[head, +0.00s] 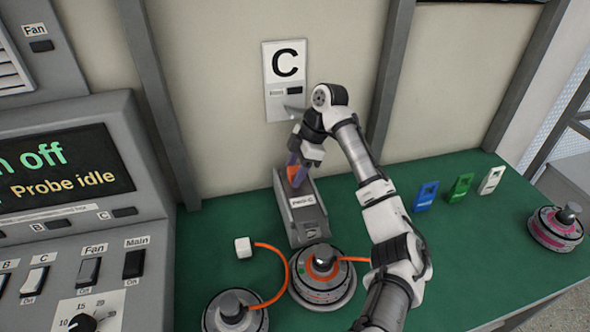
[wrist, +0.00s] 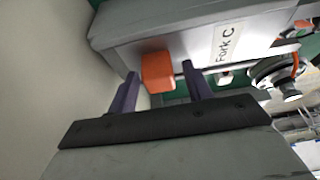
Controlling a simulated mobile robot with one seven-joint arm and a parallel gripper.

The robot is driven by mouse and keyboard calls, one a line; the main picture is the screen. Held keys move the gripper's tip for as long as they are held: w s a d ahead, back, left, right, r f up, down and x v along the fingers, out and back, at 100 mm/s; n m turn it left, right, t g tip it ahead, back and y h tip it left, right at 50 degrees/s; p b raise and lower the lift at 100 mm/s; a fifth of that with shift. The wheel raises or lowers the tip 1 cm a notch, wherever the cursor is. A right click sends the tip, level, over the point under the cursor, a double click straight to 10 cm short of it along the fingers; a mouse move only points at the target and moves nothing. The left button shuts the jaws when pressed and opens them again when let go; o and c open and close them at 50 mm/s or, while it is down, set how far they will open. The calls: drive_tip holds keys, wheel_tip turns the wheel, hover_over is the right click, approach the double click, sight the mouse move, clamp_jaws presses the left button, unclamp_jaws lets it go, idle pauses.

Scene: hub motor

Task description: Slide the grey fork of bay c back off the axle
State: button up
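The grey fork of bay C (head: 307,217), labelled "Fork C", is a long grey block on the green bench. Its near end is at the hub motor (head: 323,278); whether it sits around the axle I cannot tell. An orange block (wrist: 158,72) stands at the fork's wall-side end and shows partly in the head view (head: 293,173). My gripper (wrist: 159,75) is open, its two purple fingers either side of the orange block with a gap visible on each side. In the head view my gripper (head: 298,168) is over that end of the fork.
Blue (head: 425,196), green (head: 460,187) and white (head: 491,180) tags stand right. A pink-ringed hub (head: 556,228) is far right. The wall with sign C (head: 285,62) is close behind my gripper.

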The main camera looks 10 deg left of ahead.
drive_tip(key=shift+r, duration=0.1)
drive_tip(key=b+v, duration=0.1)
drive_tip(key=v, duration=1.2)
drive_tip(key=shift+d+r, duration=0.2)
drive_tip(key=shift+r, duration=0.05)
drive_tip(key=shift+w, duration=0.1)
